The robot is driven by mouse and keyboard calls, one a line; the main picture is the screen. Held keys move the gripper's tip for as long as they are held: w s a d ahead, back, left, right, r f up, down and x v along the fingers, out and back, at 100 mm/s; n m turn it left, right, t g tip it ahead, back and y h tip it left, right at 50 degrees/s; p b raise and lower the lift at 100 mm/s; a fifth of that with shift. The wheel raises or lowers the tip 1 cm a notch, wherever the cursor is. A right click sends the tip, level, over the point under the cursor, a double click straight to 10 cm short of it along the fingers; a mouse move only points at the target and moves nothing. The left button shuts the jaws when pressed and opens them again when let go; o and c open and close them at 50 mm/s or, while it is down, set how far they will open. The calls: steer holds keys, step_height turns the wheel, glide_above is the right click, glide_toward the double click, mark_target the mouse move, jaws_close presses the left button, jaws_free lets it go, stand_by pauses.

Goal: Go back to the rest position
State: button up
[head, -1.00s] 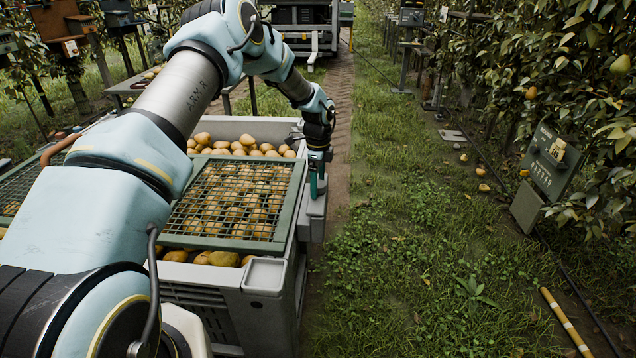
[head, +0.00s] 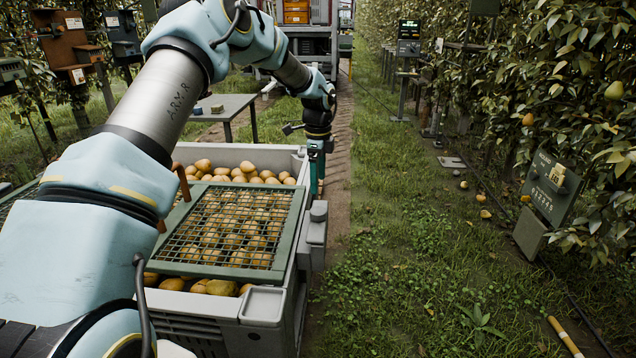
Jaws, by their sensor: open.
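My arm reaches from the lower left up over the crate and bends down at its far end. My gripper (head: 316,178) hangs at the right side of the grey crate (head: 262,305), just above or beside its right rim. Its teal fingers point down and nothing shows between them. The fingertips are small in the view, and I cannot tell whether they touch the rim. The crate holds many yellow pears (head: 232,173), partly under a green mesh lid (head: 280,205). My arm hides part of the crate's left side.
A grey table (head: 226,104) with small items stands behind the crate. A vehicle (head: 312,45) is at the back. A dark green box (head: 552,190) stands by the right tree row. The grass right of the crate is mostly clear.

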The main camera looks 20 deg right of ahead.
steer(key=s+a+r+n+p, duration=0.1)
steer(key=a+r+n, duration=0.25)
steer(key=a, duration=0.25)
steer(key=a+r+n+p, duration=0.2)
steer(key=a+r+n, duration=0.15)
steer(key=a, duration=0.35)
steer(key=s+a+r+n+p, duration=0.2)
steer(key=s+a+r+n, duration=0.2)
steer(key=s+a+n, duration=0.5)
steer(key=s+a+r+n+t+p, duration=0.1)
steer(key=s+a+r+n, duration=0.3)
steer(key=a, duration=1.3)
steer(key=s+n+p, duration=0.1)
steer(key=s+n, duration=0.3)
steer(key=s, duration=0.1)
steer(key=shift+s+n+t, duration=0.3)
steer(key=shift+s+n, duration=0.05)
steer(key=shift+n, duration=0.05)
